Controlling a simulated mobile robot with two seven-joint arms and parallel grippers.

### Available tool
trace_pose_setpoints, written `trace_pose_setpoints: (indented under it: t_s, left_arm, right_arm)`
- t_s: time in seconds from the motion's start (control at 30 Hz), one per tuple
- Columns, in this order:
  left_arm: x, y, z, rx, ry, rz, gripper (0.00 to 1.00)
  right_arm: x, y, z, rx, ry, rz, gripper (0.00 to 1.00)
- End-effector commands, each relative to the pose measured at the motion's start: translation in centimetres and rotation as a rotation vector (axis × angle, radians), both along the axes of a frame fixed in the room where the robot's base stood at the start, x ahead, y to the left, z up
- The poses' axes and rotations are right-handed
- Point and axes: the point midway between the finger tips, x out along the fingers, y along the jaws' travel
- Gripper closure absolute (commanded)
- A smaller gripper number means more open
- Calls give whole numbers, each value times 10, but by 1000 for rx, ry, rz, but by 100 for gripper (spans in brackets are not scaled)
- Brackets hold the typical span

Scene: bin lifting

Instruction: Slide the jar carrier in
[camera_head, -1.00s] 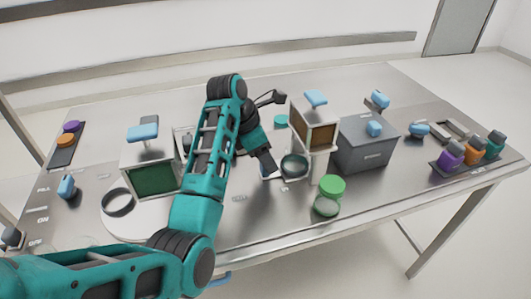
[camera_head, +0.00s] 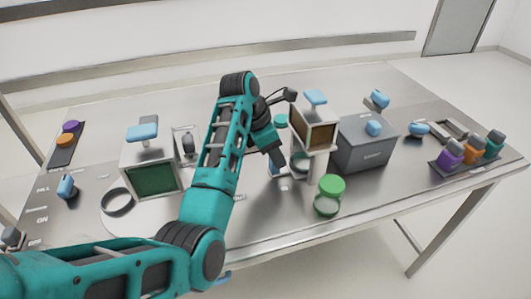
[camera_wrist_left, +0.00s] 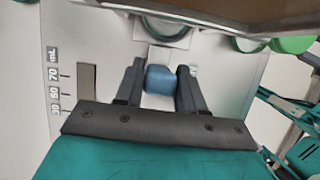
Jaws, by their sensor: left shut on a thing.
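The jar carrier is partly hidden in the head view; its round ring (camera_head: 299,162) shows under the raised wood-fronted box (camera_head: 318,133), beside its post. In the left wrist view the ring (camera_wrist_left: 165,33) lies just ahead of the fingers, partly under the box's edge. A blue handle (camera_wrist_left: 160,79) sits on the near side of the ring. My left gripper (camera_head: 277,166) is shut on this blue handle, with one dark finger on each side in the wrist view. My right gripper is not in view.
A green-windowed box (camera_head: 149,165) and a dark ring (camera_head: 117,202) are at left. The front middle of the table (camera_head: 262,222) is clear.

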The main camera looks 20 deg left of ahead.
Motion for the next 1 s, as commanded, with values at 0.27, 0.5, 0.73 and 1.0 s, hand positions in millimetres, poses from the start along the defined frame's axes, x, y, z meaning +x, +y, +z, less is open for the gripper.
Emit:
trace_pose_setpoints:
  t_s: [0.27,0.5,0.73,1.0]
  left_arm:
    - [7,-12,1,-2,-3,-1,100]
    - [7,-12,1,-3,-4,-1,51]
    - [7,-11,0,-1,-2,-1,40]
    - [11,-8,11,0,-5,-2,40]
  right_arm:
    - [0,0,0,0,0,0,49]
    - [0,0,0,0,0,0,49]
    - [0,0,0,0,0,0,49]
    - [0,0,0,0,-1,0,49]
